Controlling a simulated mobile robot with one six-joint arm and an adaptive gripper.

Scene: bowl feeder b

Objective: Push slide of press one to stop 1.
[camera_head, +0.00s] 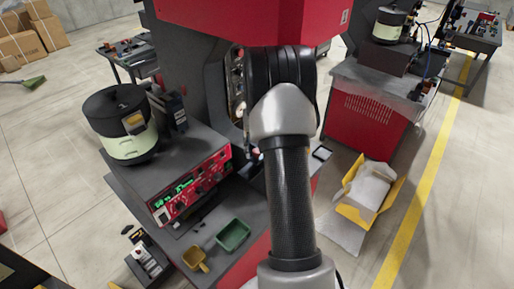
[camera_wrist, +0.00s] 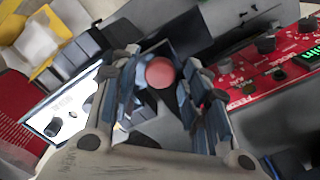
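A round pinkish-red knob (camera_wrist: 160,73) shows in the wrist view between the two fingers of my gripper (camera_wrist: 163,88). I take it to be the slide's handle, but the slide itself and its stop marks cannot be made out. The fingers stand apart on either side of the knob, with a narrow gap visible at its right; contact is not clear. In the head view my arm covers the gripper and the knob. The press with a red upper housing (camera_head: 240,18) and a dark column (camera_head: 185,58) stands behind my arm.
A red control panel (camera_head: 190,190) lies left of my arm, also close at right in the wrist view (camera_wrist: 268,78). A feeder bowl (camera_head: 122,125), a green bin (camera_head: 233,236) and a yellow bin (camera_head: 195,259) are nearby. An open yellow box (camera_head: 354,216) stands on the floor at right.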

